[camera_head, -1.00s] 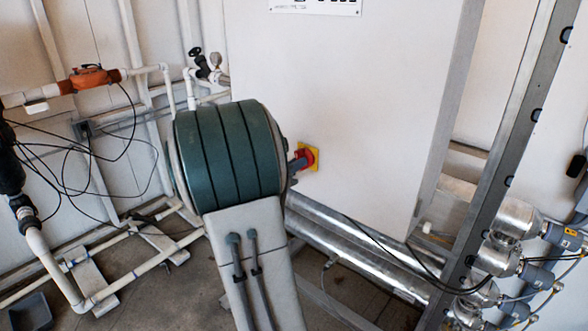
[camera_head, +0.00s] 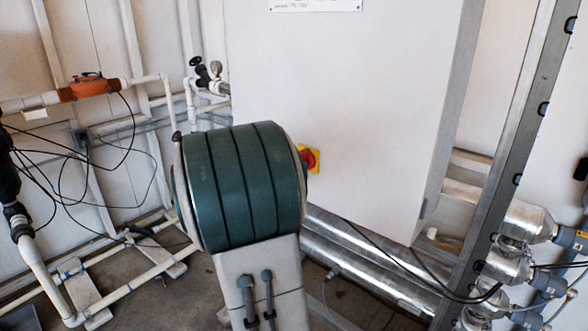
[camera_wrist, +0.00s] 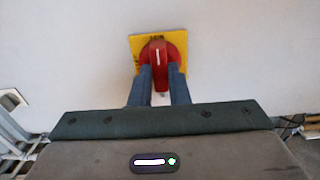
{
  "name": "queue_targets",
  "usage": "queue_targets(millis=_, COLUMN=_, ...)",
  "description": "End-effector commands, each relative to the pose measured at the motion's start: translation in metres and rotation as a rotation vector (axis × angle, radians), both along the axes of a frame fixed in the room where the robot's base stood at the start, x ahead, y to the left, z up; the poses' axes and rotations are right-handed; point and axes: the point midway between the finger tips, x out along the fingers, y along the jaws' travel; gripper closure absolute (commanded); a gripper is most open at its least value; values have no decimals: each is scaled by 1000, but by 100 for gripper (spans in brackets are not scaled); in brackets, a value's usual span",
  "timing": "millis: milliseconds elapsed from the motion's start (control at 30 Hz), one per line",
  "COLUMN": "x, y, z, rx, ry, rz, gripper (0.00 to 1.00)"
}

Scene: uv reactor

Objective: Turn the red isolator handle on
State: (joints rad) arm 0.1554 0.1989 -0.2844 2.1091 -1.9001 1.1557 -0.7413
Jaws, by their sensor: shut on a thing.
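The red isolator handle (camera_wrist: 157,55) sits on a yellow plate (camera_wrist: 139,44) fixed to a white cabinet face. In the wrist view my gripper (camera_wrist: 160,75) is shut on the handle, with one blue-grey finger on each side of it. A white mark on the handle stands upright in that view. In the head view the red handle (camera_head: 309,158) and its yellow plate (camera_head: 317,153) show at the right edge of my green arm link. The link hides my fingers there.
The white cabinet (camera_head: 370,90) fills the middle. Silver pipes (camera_head: 370,262) run below it. White pipework (camera_head: 45,265) and loose black cables (camera_head: 60,160) lie to the left. A metal upright (camera_head: 500,150) with steel fittings (camera_head: 510,265) stands to the right.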

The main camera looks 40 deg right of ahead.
Motion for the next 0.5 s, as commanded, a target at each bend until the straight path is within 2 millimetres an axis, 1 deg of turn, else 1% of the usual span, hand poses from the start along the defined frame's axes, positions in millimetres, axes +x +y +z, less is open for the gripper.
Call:
queue_targets(millis=167, x=0, y=0, z=0, rx=1, ry=-2, rz=0, gripper=100)
queue_targets(millis=200, x=0, y=0, z=0, rx=1, ry=-2, rz=0, gripper=82)
queue_targets(millis=267, x=0, y=0, z=0, rx=1, ry=-2, rz=0, gripper=65)
queue_targets(millis=300, x=0, y=0, z=0, rx=0, ry=-2, rz=0, gripper=63)
queue_targets(millis=500, x=0, y=0, z=0, rx=0, ry=-1, rz=0, gripper=63)
